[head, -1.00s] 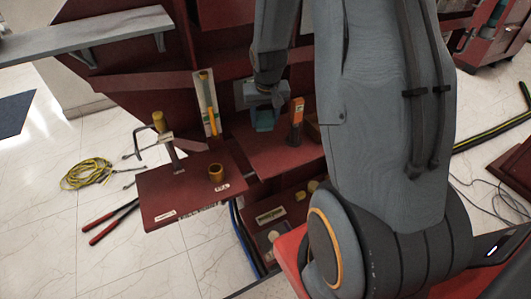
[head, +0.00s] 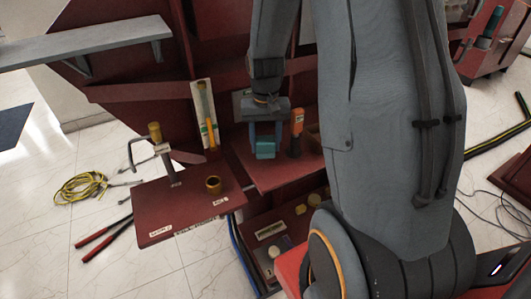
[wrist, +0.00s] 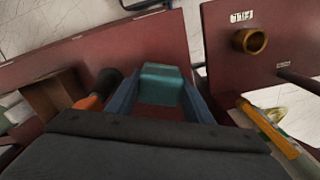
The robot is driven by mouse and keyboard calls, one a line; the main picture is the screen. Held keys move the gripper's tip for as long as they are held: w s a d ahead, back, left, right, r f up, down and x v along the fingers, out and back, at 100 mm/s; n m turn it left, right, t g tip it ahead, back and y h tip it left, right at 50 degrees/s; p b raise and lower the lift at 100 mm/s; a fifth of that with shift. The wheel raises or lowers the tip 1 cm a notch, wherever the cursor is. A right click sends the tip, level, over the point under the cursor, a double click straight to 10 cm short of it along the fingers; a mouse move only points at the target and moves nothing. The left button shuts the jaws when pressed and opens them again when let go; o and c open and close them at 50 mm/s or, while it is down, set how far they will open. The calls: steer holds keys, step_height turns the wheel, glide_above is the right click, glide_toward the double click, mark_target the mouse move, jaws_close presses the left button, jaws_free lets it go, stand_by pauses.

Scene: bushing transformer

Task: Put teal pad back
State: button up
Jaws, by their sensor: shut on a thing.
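The teal pad (head: 265,149) is a small teal block between the two fingers of my gripper (head: 265,138), at the red shelf in the middle of the head view. In the wrist view the pad (wrist: 161,84) sits between the blue-grey fingertips of my gripper (wrist: 160,92), with red surface behind it. My gripper is shut on the pad. I cannot tell whether the pad's underside touches the shelf.
An orange-handled tool (head: 297,130) stands close to the right of the pad. The left red shelf (head: 150,228) holds a brass ring (head: 213,184) and a clamp (head: 160,145). A yellow-handled tool (head: 212,132) stands at the back. The shelf (head: 275,178) is bare in front of the pad.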

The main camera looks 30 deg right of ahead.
mark_target(265, 152)
steer(key=shift+f, duration=2)
steer(key=o, duration=0.9)
step_height(265, 152, up, 12)
steer(key=shift+f+b, duration=0.15)
steer(key=shift+b, duration=0.3)
steer(key=s+a+n, duration=0.1)
steer(key=s+a, duration=0.2)
steer(key=s, duration=0.1)
steer(key=s+a+n, duration=0.2)
steer(key=s+a, duration=0.2)
steer(key=s, duration=0.1)
steer(key=s+a+n, duration=0.1)
steer(key=s+a, duration=0.2)
steer(key=s, duration=0.2)
steer(key=shift+a+f+n, duration=0.25)
steer(key=shift+n, duration=0.05)
